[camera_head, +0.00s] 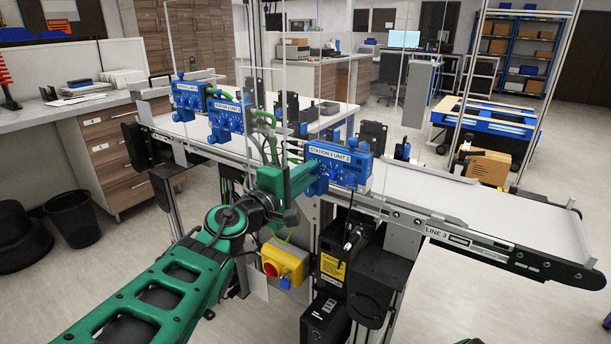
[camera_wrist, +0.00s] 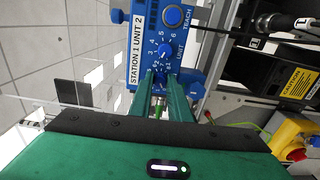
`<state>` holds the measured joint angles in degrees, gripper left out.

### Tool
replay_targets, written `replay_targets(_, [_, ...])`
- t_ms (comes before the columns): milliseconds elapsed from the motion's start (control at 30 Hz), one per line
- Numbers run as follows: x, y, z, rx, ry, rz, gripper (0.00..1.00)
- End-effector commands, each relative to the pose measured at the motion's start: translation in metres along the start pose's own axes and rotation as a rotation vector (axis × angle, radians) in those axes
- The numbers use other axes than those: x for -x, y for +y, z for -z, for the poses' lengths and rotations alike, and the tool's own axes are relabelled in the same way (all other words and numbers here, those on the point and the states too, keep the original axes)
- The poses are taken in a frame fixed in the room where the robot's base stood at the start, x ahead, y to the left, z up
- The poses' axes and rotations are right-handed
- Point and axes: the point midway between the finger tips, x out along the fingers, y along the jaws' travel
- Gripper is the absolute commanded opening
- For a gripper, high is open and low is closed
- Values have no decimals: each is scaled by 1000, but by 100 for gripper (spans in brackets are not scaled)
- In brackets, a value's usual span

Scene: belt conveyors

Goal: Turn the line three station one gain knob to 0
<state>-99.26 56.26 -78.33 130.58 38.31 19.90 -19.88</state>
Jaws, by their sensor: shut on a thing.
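The blue box labelled STATION 1 UNIT 2 (camera_head: 365,172) stands at the edge of the conveyor marked LINE 3 (camera_head: 448,238). The box (camera_wrist: 122,12) fills the top middle of the wrist view, turned sideways. My gripper (camera_wrist: 162,80) reaches the box face just below that dial in the picture. Its two green fingers are shut on a blue knob, which is mostly hidden between them. The knob's label and pointer are hidden, so I cannot read its setting. In the head view my gripper (camera_head: 312,178) covers the box's left end.
More blue station boxes (camera_head: 226,117) stand farther left along the belt. A yellow box with a red stop button (camera_head: 284,264) hangs below my gripper. Black equipment with a yellow caution label (camera_head: 333,267) sits under the belt. Open floor lies at the right.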

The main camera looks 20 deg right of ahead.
Motion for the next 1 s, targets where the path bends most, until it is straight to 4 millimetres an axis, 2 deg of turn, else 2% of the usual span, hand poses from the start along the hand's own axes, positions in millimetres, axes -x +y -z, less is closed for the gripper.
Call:
replay_targets(33, [2, -2, 4, 2, 11, 3, 0])
replay_targets(67, [2, -2, 4, 2, 11, 3, 19])
replay_targets(133, [2, -2, 4, 2, 11, 3, 35])
replay_targets(433, [1, -1, 1, 0, 4, 1, 35])
replay_targets(567, [9, -1, 2, 0, 4, 1, 35])
replay_targets(1000, [85, -2, 2, 0, 7, 2, 35])
